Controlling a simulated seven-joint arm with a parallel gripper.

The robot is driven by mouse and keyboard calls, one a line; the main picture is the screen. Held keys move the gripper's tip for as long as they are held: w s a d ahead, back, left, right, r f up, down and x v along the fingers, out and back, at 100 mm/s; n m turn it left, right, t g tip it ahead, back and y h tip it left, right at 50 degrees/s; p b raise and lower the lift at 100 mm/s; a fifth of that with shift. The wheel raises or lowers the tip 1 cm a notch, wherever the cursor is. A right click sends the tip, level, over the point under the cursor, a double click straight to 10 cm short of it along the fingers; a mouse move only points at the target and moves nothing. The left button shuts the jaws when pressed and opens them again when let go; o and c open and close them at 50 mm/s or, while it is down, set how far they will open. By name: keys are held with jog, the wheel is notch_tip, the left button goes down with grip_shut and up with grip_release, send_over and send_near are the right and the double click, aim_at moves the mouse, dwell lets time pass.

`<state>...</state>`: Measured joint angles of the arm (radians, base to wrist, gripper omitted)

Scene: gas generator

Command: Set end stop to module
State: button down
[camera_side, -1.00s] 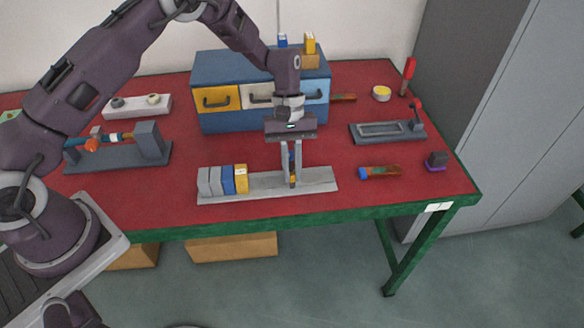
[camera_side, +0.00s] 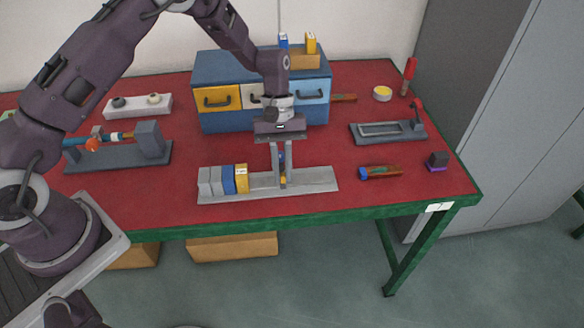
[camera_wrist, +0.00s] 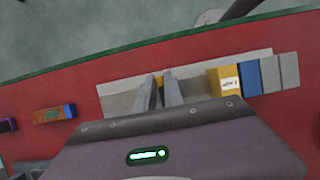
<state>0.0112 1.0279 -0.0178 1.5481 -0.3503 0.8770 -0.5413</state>
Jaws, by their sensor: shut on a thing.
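My gripper (camera_side: 282,184) points down over the grey rail plate (camera_side: 312,180) and is shut on a small part, which I take to be the end stop (camera_side: 283,180). Only slivers of yellow and blue show between the fingers; the rest is hidden. A row of upright modules stands on the plate's left half: two grey (camera_side: 210,181), one blue (camera_side: 228,180), and a yellow one (camera_side: 241,178) at the row's right end. A gap of bare plate separates the held part from the yellow module.
A blue drawer cabinet (camera_side: 225,67) stands behind my gripper. To the right lie an orange part with a blue end (camera_side: 381,172), a dark block (camera_side: 437,161) and a grey clamp fixture (camera_side: 385,132). The plate's right end is bare.

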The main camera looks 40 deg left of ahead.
jog(key=shift+s+a, duration=0.85)
jog(key=shift+a, duration=0.05)
jog(key=c, duration=1.4)
grip_release()
jog(key=shift+c, duration=0.2)
jog(key=v, duration=0.7)
jog(key=shift+c, duration=0.4)
